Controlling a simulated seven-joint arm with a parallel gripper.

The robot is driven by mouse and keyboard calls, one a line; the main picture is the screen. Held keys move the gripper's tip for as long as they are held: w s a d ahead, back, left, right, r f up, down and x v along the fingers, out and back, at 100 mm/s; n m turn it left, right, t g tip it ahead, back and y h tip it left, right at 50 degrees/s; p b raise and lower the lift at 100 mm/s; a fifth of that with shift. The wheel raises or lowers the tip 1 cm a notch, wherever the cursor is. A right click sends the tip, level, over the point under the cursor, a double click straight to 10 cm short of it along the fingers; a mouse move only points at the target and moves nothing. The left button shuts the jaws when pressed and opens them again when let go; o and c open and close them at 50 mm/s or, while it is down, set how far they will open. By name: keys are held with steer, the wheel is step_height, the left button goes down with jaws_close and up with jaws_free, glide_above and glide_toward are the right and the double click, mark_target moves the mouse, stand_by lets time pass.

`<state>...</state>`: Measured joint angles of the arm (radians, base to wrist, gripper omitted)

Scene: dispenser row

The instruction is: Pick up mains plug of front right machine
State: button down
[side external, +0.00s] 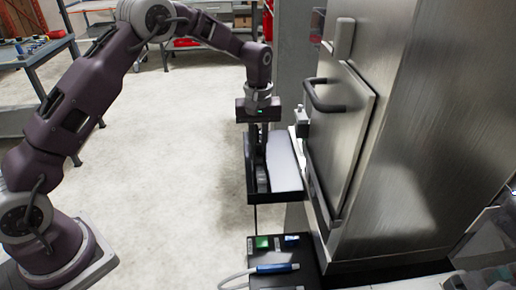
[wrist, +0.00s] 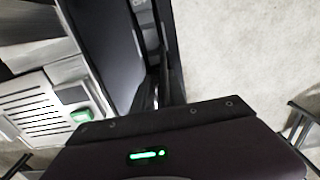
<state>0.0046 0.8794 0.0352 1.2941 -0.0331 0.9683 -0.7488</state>
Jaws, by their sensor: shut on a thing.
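My gripper (side external: 258,150) points down into the black open tray (side external: 250,192) on the side of the steel machine (side external: 345,150). Its fingers are shut on a small dark thing low between them. It is too dark and small to tell whether this is the mains plug. In the wrist view my gripper (wrist: 155,92) reaches in beside the tray's dark wall, and its fingertips are hard to make out. Dark grey blocks (side external: 262,178) stand in the tray just below the gripper; grey pieces also show in the wrist view (wrist: 146,22).
A pale slab (side external: 284,162) fills the tray's right side, close to my fingers. The machine's door handle (side external: 325,95) juts out nearby. The floor at left is clear.

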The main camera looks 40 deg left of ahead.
steer(key=shift+r, duration=0.1)
step_height(320, 180, up, 10)
steer(key=shift+f, duration=0.1)
steer(key=shift+r, duration=1)
stand_by(0.6)
step_height(320, 180, up, 3)
steer(key=shift+r, duration=0.1)
stand_by(0.3)
glide_toward(258, 142)
steer(key=s+d+f, duration=0.3)
steer(key=s+d, duration=0.1)
step_height(258, 142, down, 3)
steer(key=shift+f, duration=0.9)
